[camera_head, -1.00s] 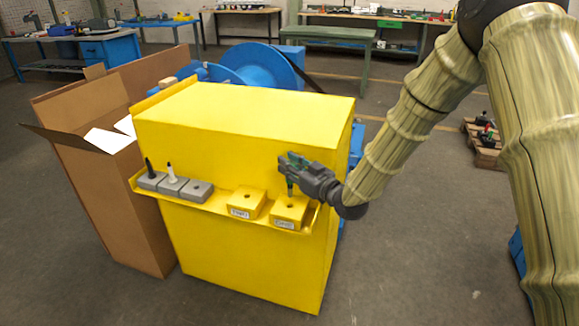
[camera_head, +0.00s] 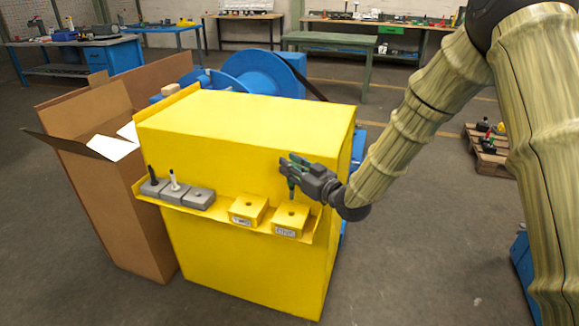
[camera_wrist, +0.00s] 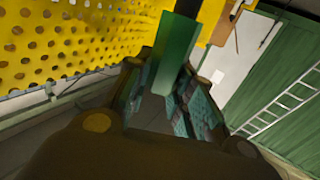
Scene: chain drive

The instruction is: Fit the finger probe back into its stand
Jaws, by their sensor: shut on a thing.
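My gripper (camera_head: 292,165) is shut on a green finger probe (camera_wrist: 176,52). In the head view the probe hangs roughly upright from the jaws, its thin lower end just above the right yellow block (camera_head: 290,219). That block has a dark hole in its top and a white label on its front. I cannot tell whether the tip touches the block or is in line with the hole. A second labelled yellow block (camera_head: 248,210) with a hole stands to its left. In the wrist view the green probe shows between the two fingers; its lower end is not clear.
Grey blocks stand left on the same yellow ledge (camera_head: 225,218); a black peg (camera_head: 152,173) and a white peg (camera_head: 174,180) stand in two, and the third (camera_head: 199,198) has an open hole. The tall yellow housing (camera_head: 235,150) rises behind. An open cardboard box (camera_head: 115,195) stands left.

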